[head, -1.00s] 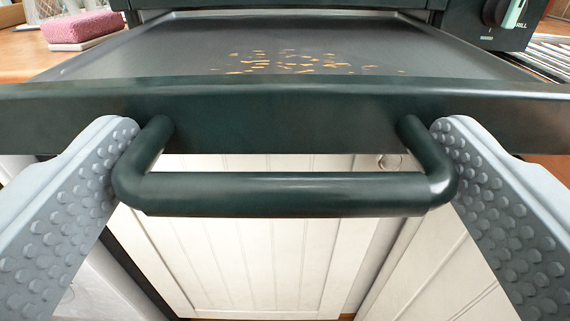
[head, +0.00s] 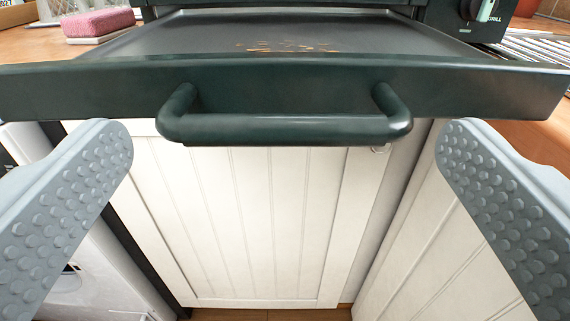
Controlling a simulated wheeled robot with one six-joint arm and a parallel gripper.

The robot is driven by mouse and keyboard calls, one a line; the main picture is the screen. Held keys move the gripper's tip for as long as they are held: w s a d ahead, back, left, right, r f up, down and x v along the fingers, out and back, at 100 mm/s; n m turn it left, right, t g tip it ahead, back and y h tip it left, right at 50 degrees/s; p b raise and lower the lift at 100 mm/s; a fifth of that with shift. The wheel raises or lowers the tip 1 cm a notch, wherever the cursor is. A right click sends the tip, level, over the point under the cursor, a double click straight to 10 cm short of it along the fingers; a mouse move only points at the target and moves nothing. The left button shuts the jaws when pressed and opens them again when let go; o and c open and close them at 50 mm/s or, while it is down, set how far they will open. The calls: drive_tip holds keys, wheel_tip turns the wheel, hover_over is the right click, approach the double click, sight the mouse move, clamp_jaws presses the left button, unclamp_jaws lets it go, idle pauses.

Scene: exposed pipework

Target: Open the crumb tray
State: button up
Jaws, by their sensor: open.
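The crumb tray (head: 300,38) is a dark green, shallow tray pulled out from under the appliance, with brown crumbs (head: 285,46) lying on it. Its front wall (head: 290,92) carries a dark green bar handle (head: 285,128). My gripper (head: 285,148) is open, its two grey studded fingers spread wide to the left and right of the handle and a little below it. The fingers are apart from the handle and nothing is between them but open air.
White panelled cabinet doors (head: 250,220) stand below the tray. A dark control panel with a knob (head: 478,10) is at the upper right, beside a metal rack (head: 535,48).

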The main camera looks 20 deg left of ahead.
drive_tip(key=v, duration=1.4)
drive_tip(key=shift+s+r, duration=0.1)
drive_tip(key=shift+s, duration=0.05)
drive_tip(key=s+a+r+m+t+h, duration=0.1)
drive_tip(key=s+r+h, duration=0.2)
drive_tip(key=r, duration=0.4)
drive_tip(key=s+a+r+m+t+h, duration=0.1)
drive_tip(key=s+r+m+h, duration=0.15)
drive_tip(key=r, duration=0.45)
drive_tip(key=s+a+r+g, duration=0.1)
drive_tip(key=s+a+r, duration=0.1)
drive_tip(key=s, duration=0.4)
drive_tip(key=s+a+r, duration=0.2)
drive_tip(key=s, duration=0.4)
drive_tip(key=shift+s+a+r+g, duration=0.15)
drive_tip(key=shift+s+r+g, duration=0.2)
drive_tip(key=shift+r+g, duration=0.05)
